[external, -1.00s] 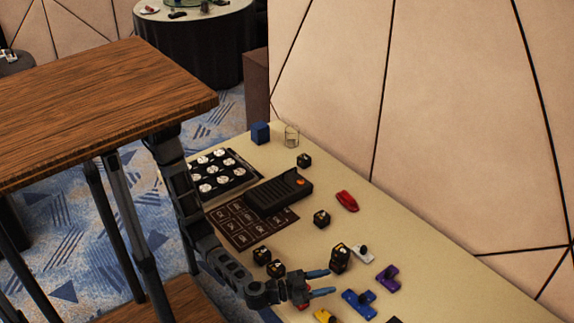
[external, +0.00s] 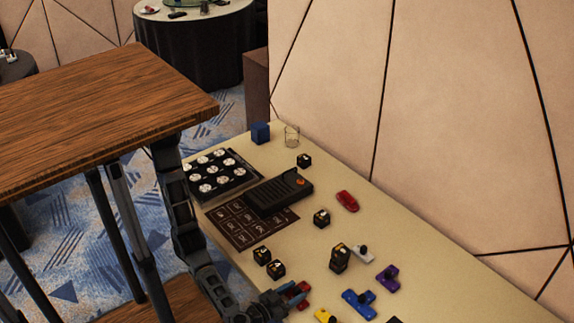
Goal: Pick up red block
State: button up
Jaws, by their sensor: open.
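A red block (external: 303,287) lies on the table near its front edge, partly hidden by my gripper. My gripper (external: 288,299), with bluish fingertips, is low over the table at the bottom of the external view, right at the red block. Its jaws are open. The view does not show clearly whether the fingers are around the block or only beside or above it.
Blue (external: 358,304), yellow (external: 324,316), purple (external: 388,278) and white (external: 362,254) pieces lie to the right. Black cubes (external: 270,262) stand behind the gripper. Another red object (external: 347,201) lies farther back, near a black device (external: 279,194).

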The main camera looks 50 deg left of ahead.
aim_at(295, 291)
jog(key=shift+w+a, duration=0.1)
jog(key=shift+w, duration=1.4)
grip_shut()
